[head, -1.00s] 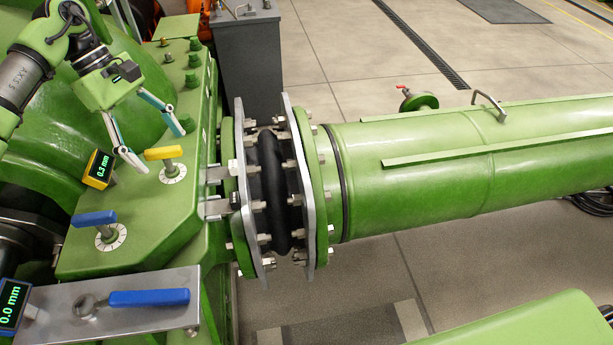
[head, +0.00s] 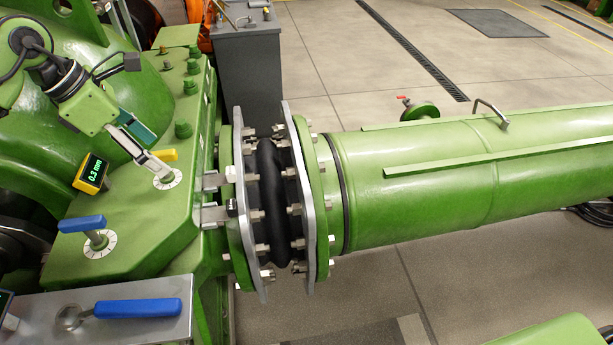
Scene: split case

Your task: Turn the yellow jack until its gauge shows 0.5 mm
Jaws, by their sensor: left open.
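The yellow jack (head: 167,155) stands on the green machine housing, over a white dial. Part of its handle is hidden behind my left gripper. Its yellow-framed gauge (head: 92,172), to the left, reads 0.3 mm. My left gripper (head: 161,163) is open, with its fingers pointing down and right at the yellow handle. One finger overlaps the handle and dial in the picture; I cannot tell whether it touches. My right gripper is not in view.
A blue-handled jack (head: 82,223) with its own dial stands nearer on the housing. A blue-handled tool (head: 140,308) lies on a metal plate in front. Green bolts (head: 183,128) stand behind the yellow jack. A flanged black coupling (head: 275,195) is to the right.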

